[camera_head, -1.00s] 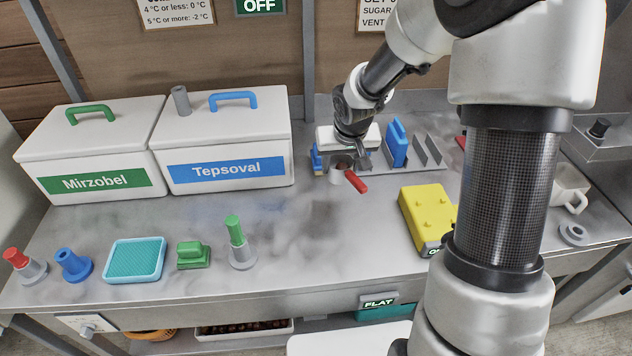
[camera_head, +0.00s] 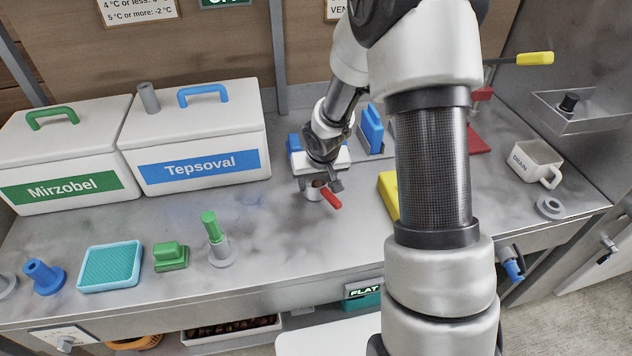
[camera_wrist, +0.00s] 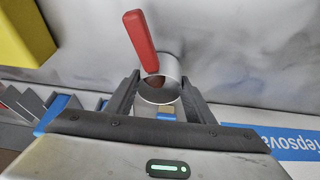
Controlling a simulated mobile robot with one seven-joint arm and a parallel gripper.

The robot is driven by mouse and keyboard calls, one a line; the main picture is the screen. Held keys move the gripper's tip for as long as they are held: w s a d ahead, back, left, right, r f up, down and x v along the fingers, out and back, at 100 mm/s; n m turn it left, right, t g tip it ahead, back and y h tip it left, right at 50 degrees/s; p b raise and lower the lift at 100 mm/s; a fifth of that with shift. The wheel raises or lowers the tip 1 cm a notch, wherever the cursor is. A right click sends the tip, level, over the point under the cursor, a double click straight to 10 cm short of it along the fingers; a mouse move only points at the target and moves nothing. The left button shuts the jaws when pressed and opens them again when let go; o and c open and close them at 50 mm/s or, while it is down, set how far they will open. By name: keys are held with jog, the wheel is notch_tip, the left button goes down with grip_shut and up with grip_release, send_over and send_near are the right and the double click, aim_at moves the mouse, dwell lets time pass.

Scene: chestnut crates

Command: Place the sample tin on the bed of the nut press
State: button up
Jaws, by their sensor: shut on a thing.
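The sample tin (camera_head: 312,193) is a small grey metal cup with a red handle, with something brown inside. My gripper (camera_head: 319,183) is shut on it. In the wrist view the tin (camera_wrist: 160,92) sits between the two fingers of my gripper (camera_wrist: 159,84), its red handle (camera_wrist: 140,40) pointing away. I cannot tell whether the tin is clear of the counter. What looks like the nut press is a red device (camera_head: 479,138) at the back right with a yellow-gripped lever (camera_head: 534,59). My arm hides part of it, and its bed is not clearly visible.
A yellow block (camera_head: 388,194) lies right of the tin, partly behind my arm. A blue-and-grey rack (camera_head: 371,128) stands behind. White Mirzobel (camera_head: 60,150) and Tepsoval (camera_head: 200,130) boxes stand left. A drain cup (camera_head: 535,163) is at right.

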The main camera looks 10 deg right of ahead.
jog(key=shift+f, duration=0.15)
jog(key=o, duration=1.1)
